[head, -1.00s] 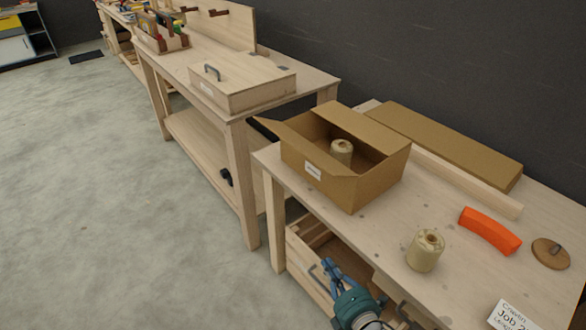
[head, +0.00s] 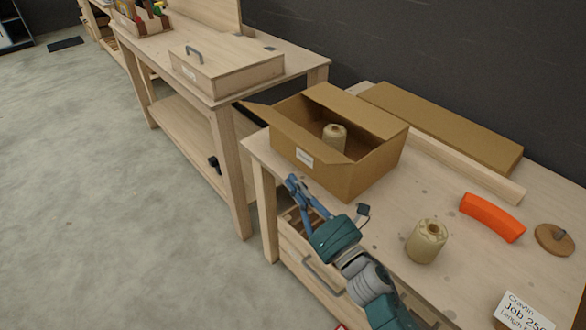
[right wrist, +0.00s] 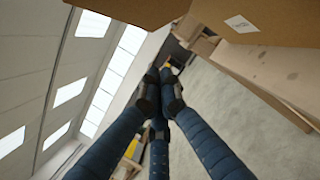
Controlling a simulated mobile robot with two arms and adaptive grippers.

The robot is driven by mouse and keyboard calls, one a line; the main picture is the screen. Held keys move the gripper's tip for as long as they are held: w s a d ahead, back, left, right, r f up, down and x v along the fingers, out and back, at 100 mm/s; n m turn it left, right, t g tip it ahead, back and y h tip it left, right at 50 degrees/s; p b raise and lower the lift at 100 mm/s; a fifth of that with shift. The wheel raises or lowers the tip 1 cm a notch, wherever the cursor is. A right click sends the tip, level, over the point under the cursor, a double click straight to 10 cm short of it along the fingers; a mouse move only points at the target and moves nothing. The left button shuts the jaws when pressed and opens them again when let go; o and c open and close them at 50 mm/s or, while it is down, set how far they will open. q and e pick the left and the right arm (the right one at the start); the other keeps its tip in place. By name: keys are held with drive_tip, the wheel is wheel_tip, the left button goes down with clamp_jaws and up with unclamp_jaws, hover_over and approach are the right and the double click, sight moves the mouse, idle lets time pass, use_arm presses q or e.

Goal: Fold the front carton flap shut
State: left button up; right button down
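The open brown cardboard carton (head: 310,175) stands on the near workbench, with a white label on its front wall. One flap sticks out to the left, and another lies partly over the back right side of the opening. My right gripper (head: 293,180) is in front of the carton's lower front wall, apart from the flaps. Its blue fingers converge with their dark tips together (right wrist: 162,88), holding nothing. My left gripper is out of view.
A cream spool (head: 335,137) stands inside the carton. Another spool (head: 426,241), an orange curved piece (head: 492,217), a round wooden disc (head: 554,239) and a job card (head: 522,312) are on the near workbench (head: 395,205). A wooden box (head: 228,72) sits on the bench behind.

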sight(292, 130)
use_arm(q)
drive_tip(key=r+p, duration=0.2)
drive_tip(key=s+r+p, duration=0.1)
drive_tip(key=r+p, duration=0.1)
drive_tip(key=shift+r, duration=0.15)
use_arm(e)
drive_tip(key=w+a+r, duration=0.2)
drive_tip(key=w+r, duration=0.3)
drive_tip(key=w, duration=0.3)
drive_tip(key=shift+a+r, duration=0.2)
drive_tip(key=shift+a, duration=0.15)
drive_tip(key=shift+w, duration=0.1)
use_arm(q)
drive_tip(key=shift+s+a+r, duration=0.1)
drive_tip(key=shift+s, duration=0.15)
use_arm(e)
drive_tip(key=shift+d+r, duration=0.1)
